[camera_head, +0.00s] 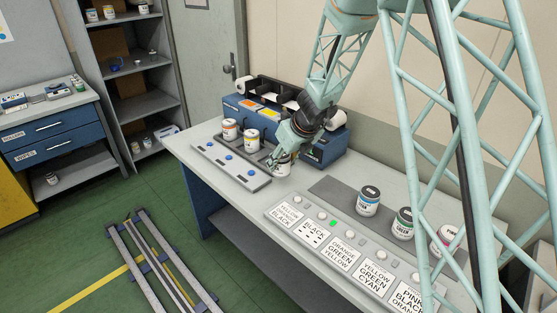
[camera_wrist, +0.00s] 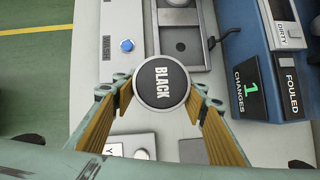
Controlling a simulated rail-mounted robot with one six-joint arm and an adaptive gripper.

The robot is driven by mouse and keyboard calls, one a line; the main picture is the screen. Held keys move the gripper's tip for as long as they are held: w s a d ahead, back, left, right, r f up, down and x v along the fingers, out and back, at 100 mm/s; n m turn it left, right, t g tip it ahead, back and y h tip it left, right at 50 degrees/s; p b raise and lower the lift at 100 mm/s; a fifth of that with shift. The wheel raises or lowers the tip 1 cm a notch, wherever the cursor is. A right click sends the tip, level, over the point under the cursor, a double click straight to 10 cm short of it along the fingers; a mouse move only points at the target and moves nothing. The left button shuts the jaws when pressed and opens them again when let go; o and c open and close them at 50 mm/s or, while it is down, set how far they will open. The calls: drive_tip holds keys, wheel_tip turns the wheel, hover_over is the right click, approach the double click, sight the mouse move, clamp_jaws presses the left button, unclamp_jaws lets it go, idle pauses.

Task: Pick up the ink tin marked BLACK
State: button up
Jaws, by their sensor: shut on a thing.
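The ink tin marked BLACK (camera_wrist: 162,83) shows its round dark lid from above in the wrist view, with the word reading along it. My gripper (camera_wrist: 160,95) is shut on this tin, one finger on each side. In the head view my gripper (camera_head: 283,156) points down at the right end of the grey tray, and the tin's pale side (camera_head: 285,170) shows just under the fingers. Its label is mostly hidden there. I cannot tell whether its base touches the surface.
A blue machine (camera_head: 328,148) stands behind. Several tins, one with a blue label (camera_head: 368,201), stand right, behind a panel of printed cards (camera_head: 313,234).

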sight(285, 165)
drive_tip(key=shift+s+d+r+b, duration=0.1)
drive_tip(key=shift+s+d+b, duration=0.15)
drive_tip(key=shift+s, duration=0.5)
drive_tip(key=shift+s+d+r+b, duration=0.1)
drive_tip(key=shift+s+d+b, duration=0.1)
drive_tip(key=shift+s, duration=0.5)
drive_tip(key=shift+d, duration=0.1)
